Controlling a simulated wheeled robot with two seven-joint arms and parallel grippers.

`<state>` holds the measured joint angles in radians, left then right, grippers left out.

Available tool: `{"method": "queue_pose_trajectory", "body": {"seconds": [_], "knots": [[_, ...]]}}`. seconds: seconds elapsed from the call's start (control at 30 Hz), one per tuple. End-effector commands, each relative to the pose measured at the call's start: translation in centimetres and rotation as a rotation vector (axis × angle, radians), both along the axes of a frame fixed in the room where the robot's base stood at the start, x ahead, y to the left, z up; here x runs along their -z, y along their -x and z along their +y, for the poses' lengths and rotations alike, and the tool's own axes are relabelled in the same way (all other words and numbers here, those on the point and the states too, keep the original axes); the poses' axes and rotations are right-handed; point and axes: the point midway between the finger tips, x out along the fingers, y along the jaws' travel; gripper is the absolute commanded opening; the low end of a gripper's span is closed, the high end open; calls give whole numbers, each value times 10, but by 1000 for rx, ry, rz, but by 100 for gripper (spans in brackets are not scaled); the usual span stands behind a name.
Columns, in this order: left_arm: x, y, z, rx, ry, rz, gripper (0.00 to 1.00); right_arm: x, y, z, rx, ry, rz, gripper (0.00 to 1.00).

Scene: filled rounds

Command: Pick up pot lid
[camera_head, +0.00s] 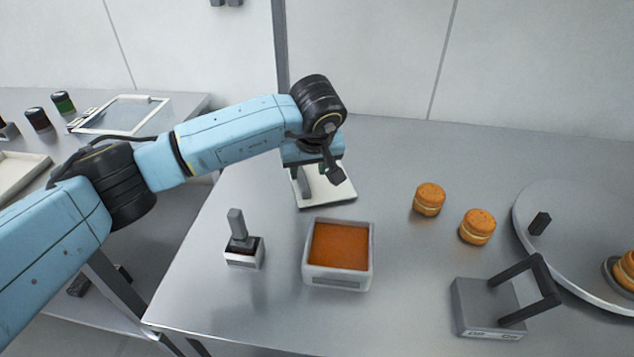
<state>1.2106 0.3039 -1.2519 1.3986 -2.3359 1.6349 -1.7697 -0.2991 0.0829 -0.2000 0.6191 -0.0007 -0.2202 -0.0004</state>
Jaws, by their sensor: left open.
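The square grey block with a tall black handle (487,308), which looks like the pot lid, stands on the table at the front right. A square grey pot (338,278) filled with an orange mass is uncovered, left of the lid. My left gripper (320,181) is open and points down over a white board (328,195) behind the pot, well away from the lid. The arm partly hides the board, and I cannot tell if the fingers touch it. My right gripper does not show.
Two orange filled rounds (429,199) (477,226) lie right of the pot. A large grey disc (570,205) with a black knob fills the right edge, close to the lid. A small handled tool (243,249) stands left of the pot. A second table (185,104) is left.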

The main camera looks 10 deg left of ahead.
Motion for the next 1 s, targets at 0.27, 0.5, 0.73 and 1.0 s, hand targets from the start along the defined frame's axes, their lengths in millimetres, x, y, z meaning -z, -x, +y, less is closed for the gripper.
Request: {"method": "queue_pose_trajectory", "body": {"seconds": [0.27,0.5,0.73,1.0], "knots": [[25,-11,12,-4,2,3,44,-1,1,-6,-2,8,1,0],[48,-22,17,-1,2,0,44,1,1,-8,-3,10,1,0],[48,-22,17,0,2,-2,44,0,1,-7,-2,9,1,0],[48,-22,17,0,2,-1,8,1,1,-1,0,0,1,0]]}}
